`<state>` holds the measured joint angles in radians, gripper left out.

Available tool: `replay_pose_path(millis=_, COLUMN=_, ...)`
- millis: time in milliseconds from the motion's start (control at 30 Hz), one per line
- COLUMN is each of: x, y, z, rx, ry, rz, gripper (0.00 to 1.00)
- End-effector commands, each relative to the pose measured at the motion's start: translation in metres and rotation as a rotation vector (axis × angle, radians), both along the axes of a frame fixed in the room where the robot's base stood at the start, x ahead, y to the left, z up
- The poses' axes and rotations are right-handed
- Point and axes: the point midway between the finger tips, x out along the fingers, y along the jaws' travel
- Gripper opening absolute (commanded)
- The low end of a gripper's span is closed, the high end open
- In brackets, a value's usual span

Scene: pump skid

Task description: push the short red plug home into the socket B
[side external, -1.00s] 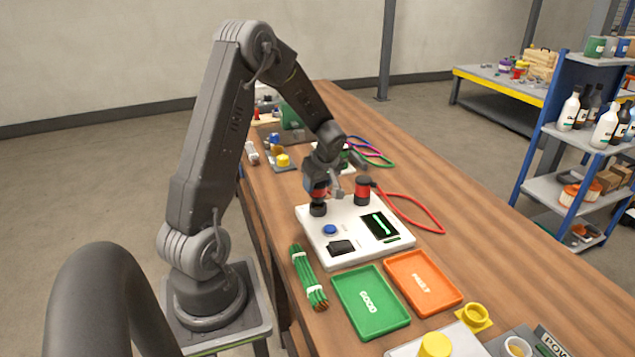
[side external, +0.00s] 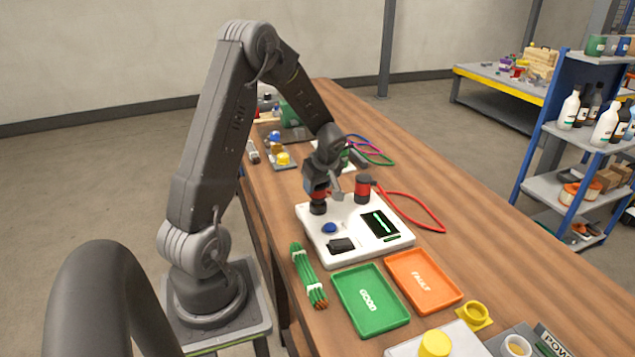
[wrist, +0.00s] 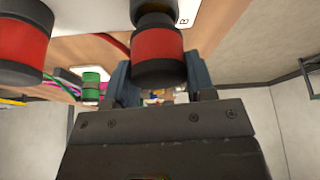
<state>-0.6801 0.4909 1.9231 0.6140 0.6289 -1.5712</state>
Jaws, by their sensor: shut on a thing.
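The short red plug (wrist: 157,45) has a red body with black ends. My gripper (side external: 318,190) is shut on it, with a finger on each side in the wrist view (wrist: 160,82). The plug is lined up with the black socket B (side external: 318,208) at the tester's far left corner. In the wrist view the socket (wrist: 153,18) lies beside a printed letter B. The plug's end meets the socket; I cannot tell how deep it sits. The white tester (side external: 346,248) lies flat on the bench.
A second red and black plug (side external: 363,190) stands on the tester close to the right of my gripper, with a red cable (side external: 425,208) behind. The green tray (side external: 371,300), orange tray (side external: 424,281) and green wire bundle (side external: 309,276) lie in front.

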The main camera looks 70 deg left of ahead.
Motion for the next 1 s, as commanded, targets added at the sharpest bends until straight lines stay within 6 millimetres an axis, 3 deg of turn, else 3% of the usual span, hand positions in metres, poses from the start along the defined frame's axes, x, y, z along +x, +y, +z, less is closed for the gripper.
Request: replay_pose_path(millis=1000, x=0.000, y=0.000, z=-0.020, rx=0.000, ry=0.000, rz=0.000, gripper=0.21)
